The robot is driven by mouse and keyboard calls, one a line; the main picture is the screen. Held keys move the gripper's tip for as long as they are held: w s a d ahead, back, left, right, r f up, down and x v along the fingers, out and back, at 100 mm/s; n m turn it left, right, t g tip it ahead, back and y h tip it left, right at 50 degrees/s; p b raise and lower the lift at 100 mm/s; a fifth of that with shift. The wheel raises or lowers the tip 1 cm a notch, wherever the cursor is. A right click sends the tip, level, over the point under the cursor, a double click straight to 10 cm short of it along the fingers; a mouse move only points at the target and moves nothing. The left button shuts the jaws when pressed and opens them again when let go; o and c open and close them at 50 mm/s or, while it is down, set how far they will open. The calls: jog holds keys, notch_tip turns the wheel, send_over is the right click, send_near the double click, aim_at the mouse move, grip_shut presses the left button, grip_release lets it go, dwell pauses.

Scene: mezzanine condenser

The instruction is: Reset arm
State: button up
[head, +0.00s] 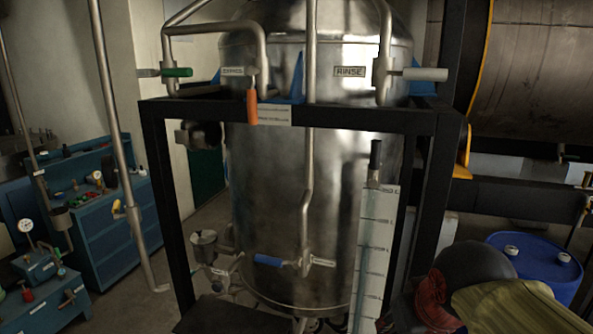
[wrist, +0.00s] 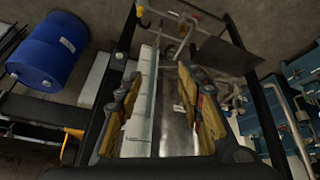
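My gripper (wrist: 162,100) shows in the wrist view. Its two fingers, dark with yellow-brown and red parts, stand apart on either side of the picture's middle. I see nothing held between them. Beyond the gap are the white graduated scale (wrist: 140,120) and the shiny steel tank (wrist: 178,133). I cannot make out the fingertips in the head view. There the steel tank (head: 300,180) stands inside a black frame (head: 300,108), with the scale (head: 373,255) upright at its front right.
Pipes with a green handle (head: 176,72), an orange handle (head: 252,106), a white handle (head: 425,74) and a blue handle (head: 268,260) surround the tank. A blue drum (head: 535,262) stands at right. Blue benches (head: 110,215) are at left. Some floor (head: 205,225) shows between benches and frame.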

jog(key=s+f+b, duration=0.5)
jog(key=f+b, duration=0.1)
jog(key=f, duration=0.5)
jog(key=s+f+m+b, duration=0.1)
jog(key=s+f+b, duration=0.5)
jog(key=f, duration=0.6)
jog(key=shift+s+d+f+b, duration=0.15)
jog(key=shift+f+b, duration=0.05)
jog(key=shift+b, duration=0.55)
